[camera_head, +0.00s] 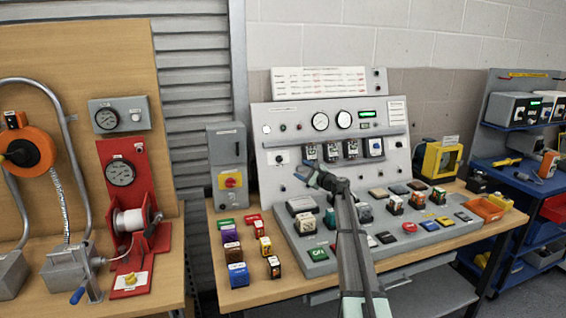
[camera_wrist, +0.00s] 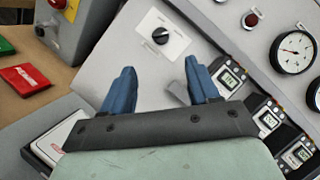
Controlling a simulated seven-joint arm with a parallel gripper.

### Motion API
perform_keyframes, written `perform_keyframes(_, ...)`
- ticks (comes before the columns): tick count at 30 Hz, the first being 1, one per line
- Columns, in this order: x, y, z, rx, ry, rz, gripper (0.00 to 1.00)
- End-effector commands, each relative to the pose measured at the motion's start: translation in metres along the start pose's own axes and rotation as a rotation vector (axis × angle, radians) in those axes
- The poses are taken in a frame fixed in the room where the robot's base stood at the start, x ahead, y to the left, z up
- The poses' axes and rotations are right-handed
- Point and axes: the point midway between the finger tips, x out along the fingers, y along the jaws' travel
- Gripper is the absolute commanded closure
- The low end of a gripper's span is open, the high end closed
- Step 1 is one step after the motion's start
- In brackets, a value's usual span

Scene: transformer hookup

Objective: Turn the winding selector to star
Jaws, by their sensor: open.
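The winding selector (camera_wrist: 161,36) is a small round black knob on a white label plate on the sloping grey panel. Its lettering is too small to read, so I cannot tell its setting. It also shows in the head view (camera_head: 281,158), on the panel's left part. My gripper (camera_wrist: 158,68) has two blue fingers, spread apart with nothing between them. The knob appears beyond the fingertips, roughly centred between them, with a visible gap. In the head view my gripper (camera_head: 306,172) is in front of the panel, just right of and below the knob.
Several small meter modules (camera_wrist: 268,117) sit right of the fingers, with round dials (camera_wrist: 293,52) above. A grey box (camera_head: 229,165) with a red and yellow switch stands left of the panel. Coloured blocks (camera_head: 233,250) lie on the table's left side. The panel around the knob is clear.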

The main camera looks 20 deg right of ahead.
Motion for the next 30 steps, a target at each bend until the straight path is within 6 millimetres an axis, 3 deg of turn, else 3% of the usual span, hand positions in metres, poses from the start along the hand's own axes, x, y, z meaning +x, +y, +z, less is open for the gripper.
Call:
perform_keyframes(5,0.02,-0.001,-0.001,0.001,-0.001,0.0,0.4)
perform_keyframes(21,0.11,-0.002,-0.002,0.001,0.002,-0.001,0.4)
perform_keyframes(30,0.134,-0.001,-0.001,0.001,0.002,-0.001,0.4)
